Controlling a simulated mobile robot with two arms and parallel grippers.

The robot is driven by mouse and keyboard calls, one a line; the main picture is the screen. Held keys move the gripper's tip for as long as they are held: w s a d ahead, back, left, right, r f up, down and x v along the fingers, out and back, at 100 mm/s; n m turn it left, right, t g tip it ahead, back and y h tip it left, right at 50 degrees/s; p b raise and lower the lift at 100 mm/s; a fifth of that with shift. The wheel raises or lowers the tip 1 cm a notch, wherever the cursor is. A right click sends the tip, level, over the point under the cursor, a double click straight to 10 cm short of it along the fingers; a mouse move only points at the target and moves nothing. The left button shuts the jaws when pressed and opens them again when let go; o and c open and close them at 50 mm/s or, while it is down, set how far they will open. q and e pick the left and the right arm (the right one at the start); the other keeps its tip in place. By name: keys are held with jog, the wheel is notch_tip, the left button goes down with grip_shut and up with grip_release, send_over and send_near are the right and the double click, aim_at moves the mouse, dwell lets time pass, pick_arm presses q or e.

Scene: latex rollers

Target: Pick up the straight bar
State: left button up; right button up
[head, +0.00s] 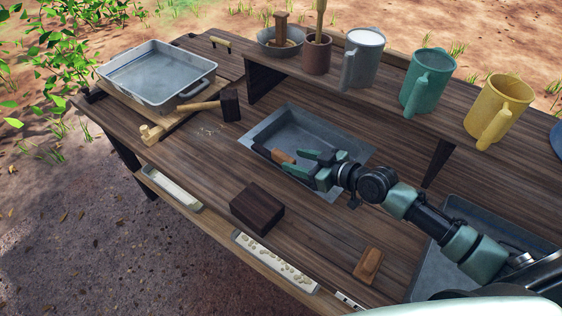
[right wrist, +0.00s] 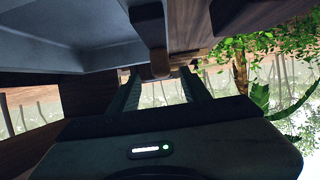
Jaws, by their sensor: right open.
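A dark bar with a brown wooden part (head: 283,157) lies at the near left side of the grey sunken basin (head: 250,140). I take it for the straight bar. My right gripper (head: 301,163) is open over the basin, its fingertips just right of the wooden part. In the right wrist view the gripper (right wrist: 160,84) points toward a dark bar (right wrist: 148,25) with a rounded wooden end. That end shows between the fingers, but I cannot tell whether they touch it. My left gripper is not in view.
A dark wooden block (head: 257,208) and a small brown block (head: 368,265) lie on the workbench. A mallet (head: 230,104) and a metal pan (head: 155,75) are at the left. Mugs (head: 428,80) stand on the raised shelf behind the basin.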

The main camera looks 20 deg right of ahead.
aim_at(276, 155)
jog(key=x, duration=0.2)
jog(key=shift+w+f, duration=0.2)
jog(key=shift+w, duration=0.15)
jog(key=shift+w+a+p, duration=0.25)
jog(key=shift+a+p, duration=0.05)
jog(key=shift+p, duration=0.1)
jog(key=x, duration=0.2)
jog(key=p+x, duration=0.1)
jog(key=x, duration=0.2)
jog(key=shift+s+a+f, duration=0.15)
jog(key=shift+a+f, duration=0.05)
jog(key=shift+a, duration=0.05)
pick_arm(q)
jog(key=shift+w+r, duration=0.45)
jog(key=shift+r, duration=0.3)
pick_arm(e)
jog(key=shift+r, duration=0.1)
grip_shut()
